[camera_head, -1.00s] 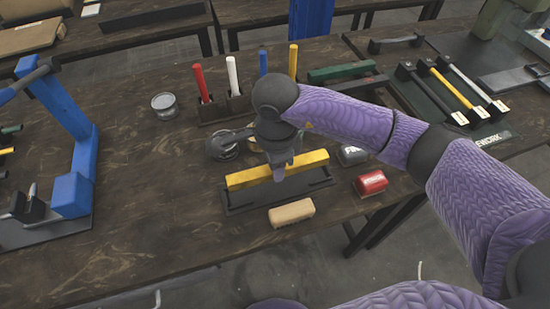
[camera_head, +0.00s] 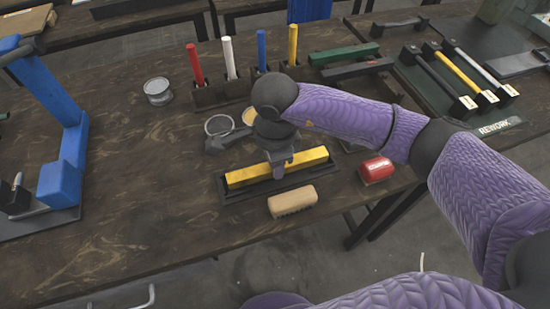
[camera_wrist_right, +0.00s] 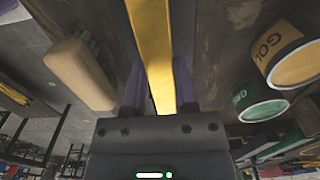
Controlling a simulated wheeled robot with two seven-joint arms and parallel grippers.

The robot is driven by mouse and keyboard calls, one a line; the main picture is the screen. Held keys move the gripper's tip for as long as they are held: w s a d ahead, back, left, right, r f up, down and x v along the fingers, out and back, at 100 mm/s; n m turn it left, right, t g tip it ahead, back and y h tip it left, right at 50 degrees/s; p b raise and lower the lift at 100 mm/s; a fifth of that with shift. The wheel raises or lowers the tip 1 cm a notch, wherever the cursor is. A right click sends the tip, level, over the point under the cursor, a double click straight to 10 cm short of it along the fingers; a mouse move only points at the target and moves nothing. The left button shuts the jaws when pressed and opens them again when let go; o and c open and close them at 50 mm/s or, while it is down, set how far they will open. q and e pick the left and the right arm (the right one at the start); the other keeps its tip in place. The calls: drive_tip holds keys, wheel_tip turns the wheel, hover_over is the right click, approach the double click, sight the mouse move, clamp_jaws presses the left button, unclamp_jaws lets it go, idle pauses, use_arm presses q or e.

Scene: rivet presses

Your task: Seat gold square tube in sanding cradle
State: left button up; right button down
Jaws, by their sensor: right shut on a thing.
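The gold square tube (camera_head: 307,159) lies lengthwise along the dark sanding cradle (camera_head: 237,197) near the table's front edge. Its lower edge is hidden behind the cradle's front wall, and I cannot tell whether it touches the bottom. My right gripper (camera_head: 279,170) is over the tube's middle and shut on it. In the right wrist view the tube (camera_wrist_right: 152,40) runs between the purple fingers of the gripper (camera_wrist_right: 158,92). My left gripper is not in view.
A tan block (camera_head: 292,201) sits just in front of the cradle, and a red block (camera_head: 376,169) to its right. Cans (camera_head: 219,125) stand behind. A rack (camera_head: 215,95) holds coloured tubes. A blue press (camera_head: 65,160) stands left, with clear tabletop between.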

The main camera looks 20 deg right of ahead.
drive_tip(key=shift+f, duration=0.25)
drive_tip(key=shift+c, duration=1.6)
unclamp_jaws()
